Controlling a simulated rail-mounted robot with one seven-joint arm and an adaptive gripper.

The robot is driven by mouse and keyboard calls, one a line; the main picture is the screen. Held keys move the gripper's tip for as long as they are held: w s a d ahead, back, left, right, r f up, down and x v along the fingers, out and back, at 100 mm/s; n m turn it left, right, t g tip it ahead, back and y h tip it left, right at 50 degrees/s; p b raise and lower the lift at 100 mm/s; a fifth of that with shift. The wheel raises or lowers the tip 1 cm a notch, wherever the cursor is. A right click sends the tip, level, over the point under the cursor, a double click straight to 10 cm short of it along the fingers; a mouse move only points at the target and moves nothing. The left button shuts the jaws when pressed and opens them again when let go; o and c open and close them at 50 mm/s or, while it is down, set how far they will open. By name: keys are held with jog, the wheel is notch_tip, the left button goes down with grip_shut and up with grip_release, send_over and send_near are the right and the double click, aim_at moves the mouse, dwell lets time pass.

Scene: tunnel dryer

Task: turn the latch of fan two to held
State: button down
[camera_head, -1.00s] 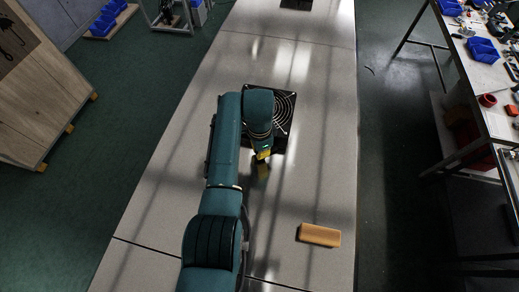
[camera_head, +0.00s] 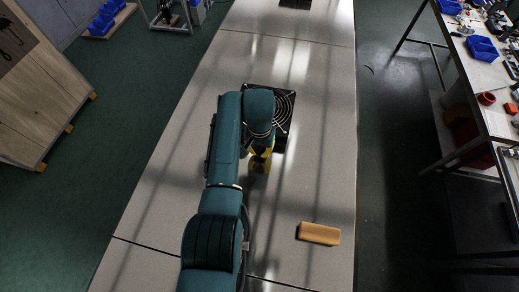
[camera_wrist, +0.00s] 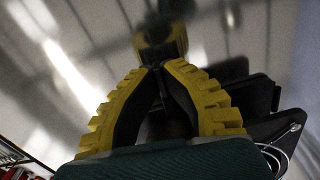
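A black fan with a round wire guard (camera_head: 285,108) lies on the pale bench, partly covered by my arm. Part of its guard and black housing shows at the lower right of the wrist view (camera_wrist: 283,130). My gripper (camera_head: 262,150) is low over the bench at the fan's near edge. In the wrist view its yellow ribbed fingers (camera_wrist: 156,67) come together at the tips, with nothing clearly seen between them. A yellow and dark shape beyond the tips looks like their reflection in the bench. I cannot make out the latch or its position.
An orange-brown block (camera_head: 319,234) lies on the bench at the near right. Another dark item (camera_head: 296,4) sits at the bench's far end. A cluttered worktable (camera_head: 490,70) stands to the right, across a floor gap. The bench's middle right is clear.

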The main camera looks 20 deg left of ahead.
aim_at(260, 151)
jog(key=shift+f+n, duration=0.1)
jog(key=shift+n, duration=0.5)
jog(key=c, duration=1.2)
grip_release()
notch_tip(260, 151, up, 12)
jog(key=shift+r, duration=0.1)
